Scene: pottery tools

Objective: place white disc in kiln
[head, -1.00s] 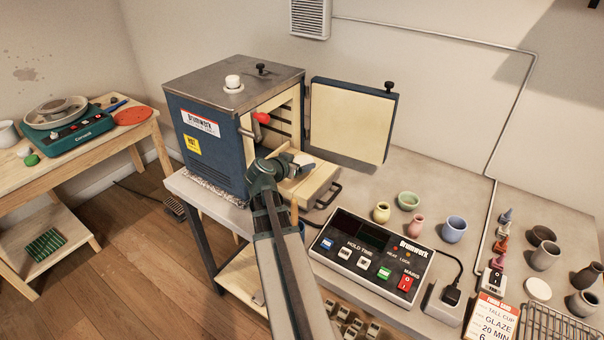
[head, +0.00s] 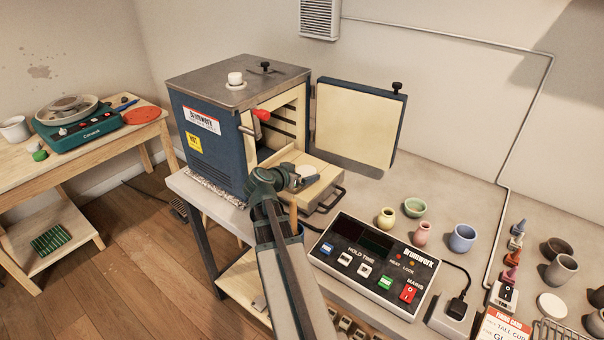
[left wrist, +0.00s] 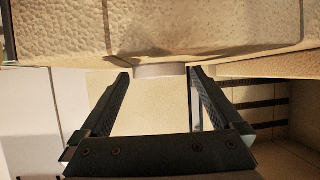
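The blue kiln (head: 208,142) stands at the back of the table with its door (head: 357,125) swung open to the right. A pale shelf (head: 322,188) sticks out of its front. A small white disc (head: 307,170) shows at this shelf, beside my left gripper (head: 302,181). In the left wrist view the disc (left wrist: 160,71) shows edge-on at the fingertips, with a gap on each side. The left gripper is open there. I cannot tell whether the disc fully rests on the shelf. My right gripper is not in view.
Another white disc (head: 552,304) lies at the right of the table. A control box (head: 372,262) stands in front of the kiln. Small pots, including a blue cup (head: 462,238), stand to the right. A wooden side table (head: 95,150) with a pottery wheel is at left.

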